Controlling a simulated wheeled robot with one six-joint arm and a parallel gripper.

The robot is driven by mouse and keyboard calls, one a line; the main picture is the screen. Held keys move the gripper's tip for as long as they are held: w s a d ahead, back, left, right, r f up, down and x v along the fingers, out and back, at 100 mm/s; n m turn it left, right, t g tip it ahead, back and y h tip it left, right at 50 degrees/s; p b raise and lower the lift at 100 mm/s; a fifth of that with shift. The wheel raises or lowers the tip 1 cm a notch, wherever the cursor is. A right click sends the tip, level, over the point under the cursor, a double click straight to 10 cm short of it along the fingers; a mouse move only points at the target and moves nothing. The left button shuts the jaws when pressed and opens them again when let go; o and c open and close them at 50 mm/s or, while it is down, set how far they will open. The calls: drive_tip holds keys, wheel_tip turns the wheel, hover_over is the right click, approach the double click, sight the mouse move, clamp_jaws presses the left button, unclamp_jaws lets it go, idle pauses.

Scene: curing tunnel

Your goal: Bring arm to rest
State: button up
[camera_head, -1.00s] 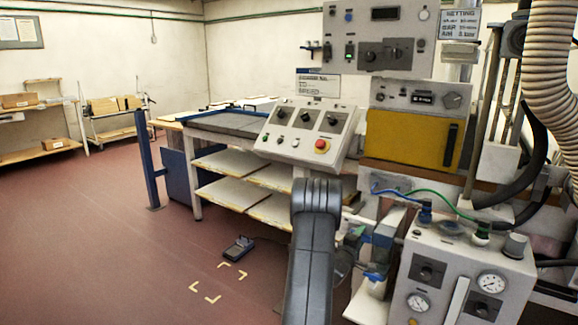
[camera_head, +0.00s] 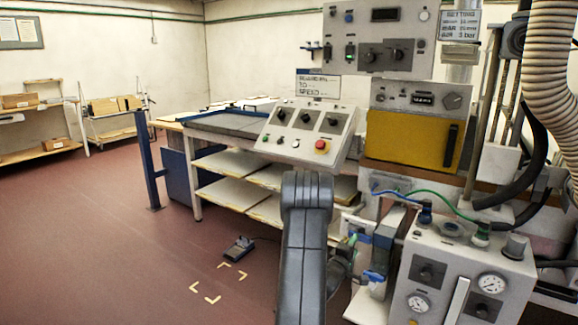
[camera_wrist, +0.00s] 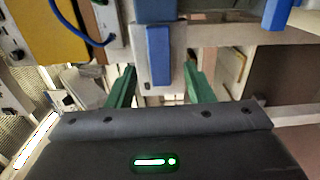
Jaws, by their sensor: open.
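My arm is the dark grey link (camera_head: 305,240) rising from the bottom middle in the head view. It hides part of the shelves and the machine's base behind it. My gripper (camera_wrist: 160,85) shows in the wrist view with two green fingers set wide apart and nothing held between them. A blue-faced block on a pale fitting (camera_wrist: 158,55) appears beyond and between the fingers; I cannot tell how far off it is. The fingers themselves do not show in the head view.
A control panel with a red button (camera_head: 322,146) stands behind the arm. A yellow-fronted oven unit (camera_head: 408,138) and a gauge box (camera_head: 462,275) are at right, with hoses above. A foot pedal (camera_head: 238,249) lies on the floor. The floor at left is clear.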

sight(360, 240)
drive_tip(key=v, duration=0.7)
drive_tip(key=x, duration=1.3)
drive_tip(key=shift+w+d+f, duration=0.1)
drive_tip(key=shift+w+d, duration=0.2)
drive_tip(key=shift+s+a+f+m+b, duration=0.1)
drive_tip(key=shift+f+m+b, duration=0.1)
drive_tip(key=shift+m+b, duration=0.55)
drive_tip(key=shift+a+f+m+b, duration=0.1)
drive_tip(key=shift+f+m+b, duration=0.15)
drive_tip(key=shift+m, duration=0.8)
